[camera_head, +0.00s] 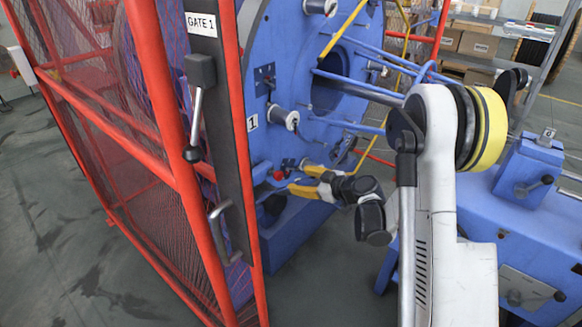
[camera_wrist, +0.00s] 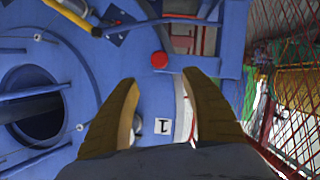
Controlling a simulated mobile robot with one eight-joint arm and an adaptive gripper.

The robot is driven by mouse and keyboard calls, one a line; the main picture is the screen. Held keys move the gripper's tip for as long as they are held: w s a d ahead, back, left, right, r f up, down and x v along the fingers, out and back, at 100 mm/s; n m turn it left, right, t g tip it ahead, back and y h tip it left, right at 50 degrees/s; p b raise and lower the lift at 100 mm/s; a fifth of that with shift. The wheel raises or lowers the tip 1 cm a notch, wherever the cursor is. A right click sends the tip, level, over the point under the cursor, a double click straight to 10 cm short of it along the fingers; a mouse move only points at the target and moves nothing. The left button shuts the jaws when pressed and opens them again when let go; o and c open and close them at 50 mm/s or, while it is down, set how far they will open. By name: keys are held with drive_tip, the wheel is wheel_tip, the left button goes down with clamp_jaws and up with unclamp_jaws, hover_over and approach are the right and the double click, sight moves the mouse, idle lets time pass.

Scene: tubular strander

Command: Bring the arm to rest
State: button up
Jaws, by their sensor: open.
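My gripper (camera_head: 302,180) reaches out in front of the blue strander disc (camera_head: 280,50) in the head view. Its two yellow fingers are spread apart with nothing between them. In the wrist view the fingers of my gripper (camera_wrist: 160,100) stand wide, with the blue disc face behind them. A small red knob (camera_wrist: 159,59) and a white plate marked 1 (camera_wrist: 163,126) show between and beyond the fingertips. My arm is extended from the right, partly hiding the machine. I cannot tell the exact gap between the fingers and the machine.
A red-framed mesh gate (camera_head: 160,110), labelled GATE 1 and with a handle (camera_head: 220,228), stands close on the left. A blue machine bed (camera_head: 530,235) lies at the right. Cardboard boxes (camera_head: 478,44) sit on shelving behind. Grey floor is open at far left.

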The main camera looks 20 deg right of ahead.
drive_tip(key=s+a+r+m+g+h, duration=0.2)
drive_tip(key=s+a+r+m+g, duration=0.3)
drive_tip(key=s+r, duration=0.75)
drive_tip(key=s+d+m+h, duration=0.1)
drive_tip(key=s+m+h, duration=0.3)
drive_tip(key=s, duration=1.8)
drive_tip(key=shift+s+d+r+h, duration=0.15)
drive_tip(key=shift+d+r+h, duration=0.05)
drive_tip(key=shift+r+h, duration=0.2)
